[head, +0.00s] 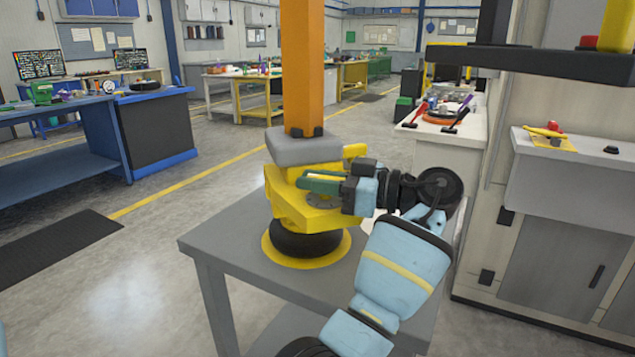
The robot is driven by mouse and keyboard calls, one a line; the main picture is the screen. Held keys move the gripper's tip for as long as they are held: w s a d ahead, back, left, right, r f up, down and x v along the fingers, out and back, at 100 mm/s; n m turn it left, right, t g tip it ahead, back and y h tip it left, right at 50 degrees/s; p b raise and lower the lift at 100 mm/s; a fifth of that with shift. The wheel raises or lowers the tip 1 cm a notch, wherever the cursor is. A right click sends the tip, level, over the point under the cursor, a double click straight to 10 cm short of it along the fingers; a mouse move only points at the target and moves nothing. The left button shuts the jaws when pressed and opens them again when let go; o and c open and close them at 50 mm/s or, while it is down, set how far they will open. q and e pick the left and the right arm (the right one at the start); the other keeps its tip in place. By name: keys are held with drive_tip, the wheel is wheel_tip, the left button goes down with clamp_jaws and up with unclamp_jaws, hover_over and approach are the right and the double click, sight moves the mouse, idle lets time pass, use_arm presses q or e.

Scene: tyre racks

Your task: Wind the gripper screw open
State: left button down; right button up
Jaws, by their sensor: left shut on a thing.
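A yellow clamp-like device (290,205) hangs at the lower end of an orange post (302,70), under a grey block (303,148). A black round tyre-like piece (305,243) is under it, on a yellow disc (343,247) on a grey table (222,250). My left gripper (326,184) reaches in from the right at the device's front. It is shut on a part there, which I take to be the gripper screw; a green piece (318,187) shows at its fingers. The fingers and wrist hide most of the screw, so its turn cannot be seen. My right gripper is not in view.
A dark shelf (545,62) juts out at upper right, above a white counter (575,165). A white workbench (445,135) with tools stands behind my arm. A blue bench (150,130) and black mat (50,243) are at left. The floor between is clear.

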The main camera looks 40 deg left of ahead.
use_arm(q)
drive_tip(key=c, duration=1.3)
unclamp_jaws()
drive_tip(key=shift+d, duration=0.1)
drive_tip(key=b+v, duration=0.1)
drive_tip(key=v, duration=0.6)
drive_tip(key=shift+d, duration=0.25)
drive_tip(key=shift+o, duration=0.5)
drive_tip(key=shift+w, duration=0.1)
